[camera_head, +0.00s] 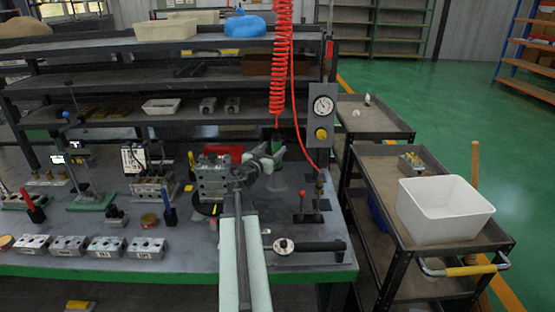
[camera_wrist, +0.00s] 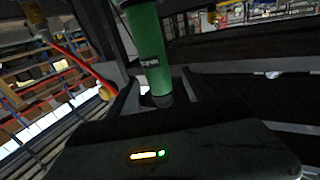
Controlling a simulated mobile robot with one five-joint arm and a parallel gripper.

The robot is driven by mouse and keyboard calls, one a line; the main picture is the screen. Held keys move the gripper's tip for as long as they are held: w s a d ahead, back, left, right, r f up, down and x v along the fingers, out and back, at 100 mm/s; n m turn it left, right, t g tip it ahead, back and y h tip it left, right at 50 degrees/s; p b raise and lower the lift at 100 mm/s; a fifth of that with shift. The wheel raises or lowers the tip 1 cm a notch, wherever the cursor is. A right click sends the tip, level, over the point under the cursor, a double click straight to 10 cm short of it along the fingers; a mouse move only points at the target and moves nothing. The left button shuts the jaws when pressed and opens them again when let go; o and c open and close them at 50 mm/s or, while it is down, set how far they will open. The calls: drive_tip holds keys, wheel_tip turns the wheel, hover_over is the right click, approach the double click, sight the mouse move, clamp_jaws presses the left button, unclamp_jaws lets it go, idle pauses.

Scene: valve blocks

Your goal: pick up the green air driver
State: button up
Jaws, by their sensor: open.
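The green air driver (camera_wrist: 149,45) stands upright in the wrist view, a green cylinder with a dark label and a grey lower end. In the head view only a small green part of it (camera_head: 277,141) shows behind my gripper (camera_head: 268,160), below the red coiled hose. My gripper's dark fingers (camera_wrist: 158,95) are open, one on each side of the driver's lower end. I cannot tell whether either finger touches it. The driver's bottom is hidden by my gripper's body in the wrist view.
A metal valve block (camera_head: 211,178) stands just left of my gripper. A red-knobbed lever (camera_head: 302,201) and a gauge panel (camera_head: 322,112) are to the right. The red coiled hose (camera_head: 281,60) hangs above. A white bin (camera_head: 444,211) sits on the cart at right.

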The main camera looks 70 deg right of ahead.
drive_tip(key=d, duration=0.6)
drive_tip(key=shift+s+d+f, duration=0.1)
drive_tip(key=shift+s, duration=0.3)
clamp_jaws()
